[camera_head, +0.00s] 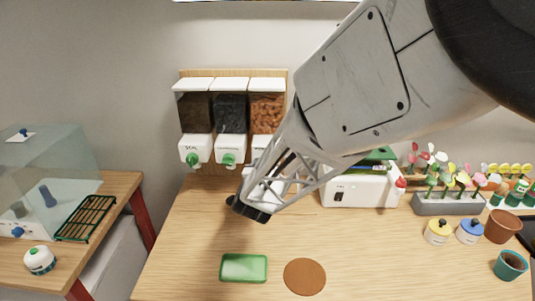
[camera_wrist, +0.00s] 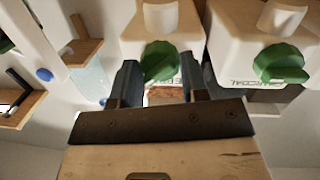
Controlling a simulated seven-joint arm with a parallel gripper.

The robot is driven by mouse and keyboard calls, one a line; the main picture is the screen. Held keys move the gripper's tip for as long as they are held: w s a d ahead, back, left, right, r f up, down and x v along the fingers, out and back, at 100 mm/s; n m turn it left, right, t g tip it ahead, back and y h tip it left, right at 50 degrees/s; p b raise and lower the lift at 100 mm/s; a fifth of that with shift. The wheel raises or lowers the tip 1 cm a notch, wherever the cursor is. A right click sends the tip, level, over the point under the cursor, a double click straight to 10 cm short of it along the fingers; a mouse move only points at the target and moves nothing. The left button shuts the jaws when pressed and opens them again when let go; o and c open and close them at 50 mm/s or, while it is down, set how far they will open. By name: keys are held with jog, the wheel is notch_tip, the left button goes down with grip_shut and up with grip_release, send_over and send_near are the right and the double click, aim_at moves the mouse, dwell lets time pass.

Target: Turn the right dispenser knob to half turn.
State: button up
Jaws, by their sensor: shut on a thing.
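The right dispenser (camera_head: 267,113) hangs on the wall with orange-brown chunks in its clear hopper and a white lower housing. Its green knob is hidden behind my arm in the head view. In the wrist view the green knob (camera_wrist: 160,62) sits between the two fingers of my gripper (camera_wrist: 157,80), which is shut on it. A finger stands on each side of the knob. The printed label beside it is mostly covered. I cannot read the knob's exact angle.
The middle dispenser's green knob (camera_head: 229,160) is close beside, and also shows in the wrist view (camera_wrist: 283,63). The left dispenser's knob (camera_head: 193,160) is free. A white appliance (camera_head: 345,193) stands right of my arm. A green tray (camera_head: 243,268) and brown disc (camera_head: 305,276) lie in front.

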jog(key=m+y, duration=0.1)
jog(key=m, duration=0.7)
jog(key=m+y, duration=0.1)
jog(key=m, duration=0.6)
jog(key=m+t+y, duration=0.1)
jog(key=m+y, duration=0.1)
jog(key=m, duration=0.6)
jog(key=shift+d+m, duration=0.25)
jog(key=shift+m, duration=0.05)
dwell(0.3)
jog(key=o, duration=0.9)
jog(key=shift+f, duration=0.1)
jog(key=shift+s, duration=0.1)
jog(key=s+d, duration=0.1)
jog(key=s, duration=0.6)
jog(key=shift+s, duration=0.25)
